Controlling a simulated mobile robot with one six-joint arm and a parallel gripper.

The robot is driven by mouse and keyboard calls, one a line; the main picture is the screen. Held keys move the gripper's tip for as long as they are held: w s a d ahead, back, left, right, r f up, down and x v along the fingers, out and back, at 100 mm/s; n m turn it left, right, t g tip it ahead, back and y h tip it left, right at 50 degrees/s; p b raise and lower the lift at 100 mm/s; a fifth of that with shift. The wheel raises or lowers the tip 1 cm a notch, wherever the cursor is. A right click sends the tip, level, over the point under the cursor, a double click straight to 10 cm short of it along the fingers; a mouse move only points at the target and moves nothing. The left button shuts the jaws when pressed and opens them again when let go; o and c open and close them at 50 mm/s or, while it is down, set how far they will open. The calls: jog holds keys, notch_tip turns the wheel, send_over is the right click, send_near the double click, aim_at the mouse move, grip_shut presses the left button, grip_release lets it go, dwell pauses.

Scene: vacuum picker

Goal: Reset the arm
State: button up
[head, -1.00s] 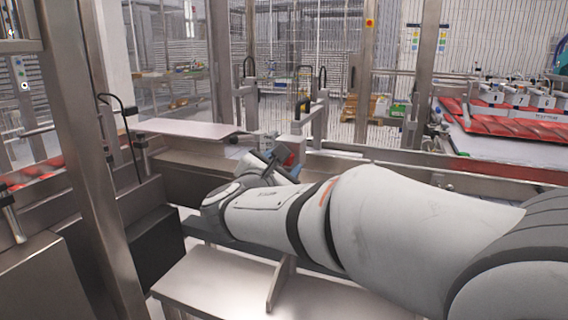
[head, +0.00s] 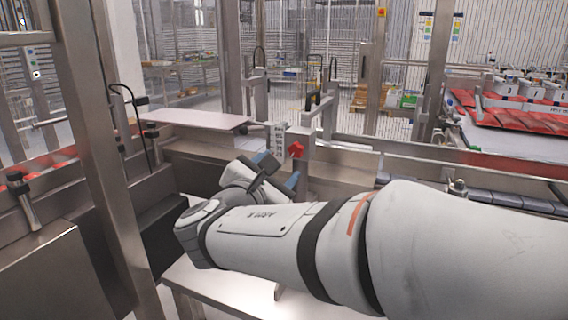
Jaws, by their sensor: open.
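My arm (head: 290,240) reaches from the right edge across the lower middle of the head view. Its white links run left to an elbow (head: 197,232) and fold back to a grey wrist with blue-grey caps (head: 262,160). The wrist is in front of the metal machine frame. My gripper cannot be made out beyond the wrist, and nothing held can be seen.
A metal table (head: 235,285) lies below my arm. A steel post (head: 95,160) stands close on the left. A red part (head: 296,149) is on the frame just behind the wrist. A conveyor with red trays (head: 510,120) is at the right.

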jog(key=shift+d, duration=0.1)
jog(key=s+d+f+m+g+p, duration=0.1)
jog(key=s+d+m+g+p, duration=0.25)
jog(key=d, duration=0.25)
jog(key=s+d+f+m+g+h+p, duration=0.1)
jog(key=s+d+m+g+p, duration=0.1)
jog(key=d+m+g+p, duration=0.4)
jog(key=s+d+f+m+g+p, duration=0.1)
jog(key=s+d+f+m+g, duration=0.15)
jog(key=d, duration=0.45)
jog(key=s+r+m+g+y+p, duration=0.1)
jog(key=s+m+y+p, duration=0.6)
jog(key=m, duration=0.7)
jog(key=s+g+p, duration=0.1)
jog(key=s+p, duration=0.1)
jog(key=s, duration=0.1)
jog(key=shift+d+r, duration=0.2)
jog(key=shift+r, duration=0.1)
